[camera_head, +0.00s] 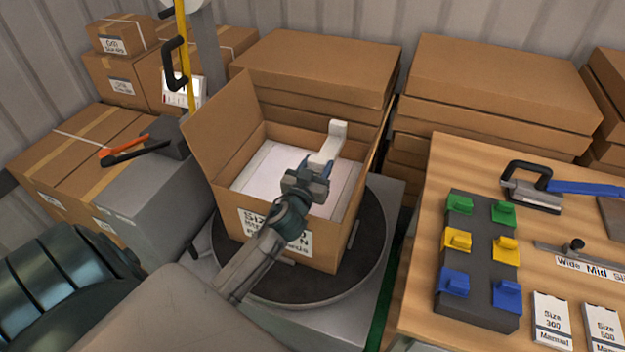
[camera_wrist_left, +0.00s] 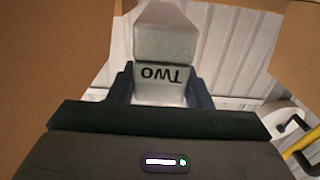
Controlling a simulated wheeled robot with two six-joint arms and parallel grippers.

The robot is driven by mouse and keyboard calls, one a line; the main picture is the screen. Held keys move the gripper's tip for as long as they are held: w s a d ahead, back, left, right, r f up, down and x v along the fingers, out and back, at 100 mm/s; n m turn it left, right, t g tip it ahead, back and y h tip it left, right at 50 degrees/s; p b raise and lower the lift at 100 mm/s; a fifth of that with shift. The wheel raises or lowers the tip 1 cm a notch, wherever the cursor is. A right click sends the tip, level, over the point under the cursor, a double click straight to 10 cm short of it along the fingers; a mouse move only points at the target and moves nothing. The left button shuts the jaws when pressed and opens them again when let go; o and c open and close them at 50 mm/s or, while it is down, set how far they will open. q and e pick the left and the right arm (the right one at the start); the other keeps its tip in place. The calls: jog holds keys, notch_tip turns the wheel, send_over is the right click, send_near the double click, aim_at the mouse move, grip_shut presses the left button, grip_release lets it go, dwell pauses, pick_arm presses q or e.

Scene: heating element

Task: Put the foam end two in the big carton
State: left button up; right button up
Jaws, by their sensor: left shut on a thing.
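The foam end two (camera_head: 328,146) is a white block held in my left gripper (camera_head: 306,172). In the left wrist view the foam end (camera_wrist_left: 165,50) shows the word "TWO" upside down between the two fingers (camera_wrist_left: 160,85). The big carton (camera_head: 299,237) is an open brown box with a label on its front, standing on a dark round turntable. White content lies inside it. My left gripper is over the carton's opening, with the foam above the white content. Whether the foam touches anything is unclear. My right gripper is not in view.
The carton's raised flap (camera_head: 219,120) stands at its left. The dark turntable (camera_head: 374,235) sits on a grey base. Stacked brown cartons (camera_head: 315,65) stand behind. At right, a wooden table (camera_head: 410,305) holds a dark block with coloured pieces (camera_head: 478,262), a blue-handled tool and manuals.

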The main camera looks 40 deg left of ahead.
pick_arm(q)
jog(key=shift+s+f, duration=0.2)
jog(key=shift+f, duration=0.4)
jog(key=shift+s+f, duration=0.15)
jog(key=shift+f, duration=0.4)
jog(key=f, duration=0.1)
jog(key=f+b, duration=0.1)
jog(key=f, duration=0.1)
jog(key=shift+w+f, duration=0.25)
jog(key=shift+f, duration=0.05)
jog(key=shift+f+b, duration=0.3)
jog(key=shift+s, duration=0.1)
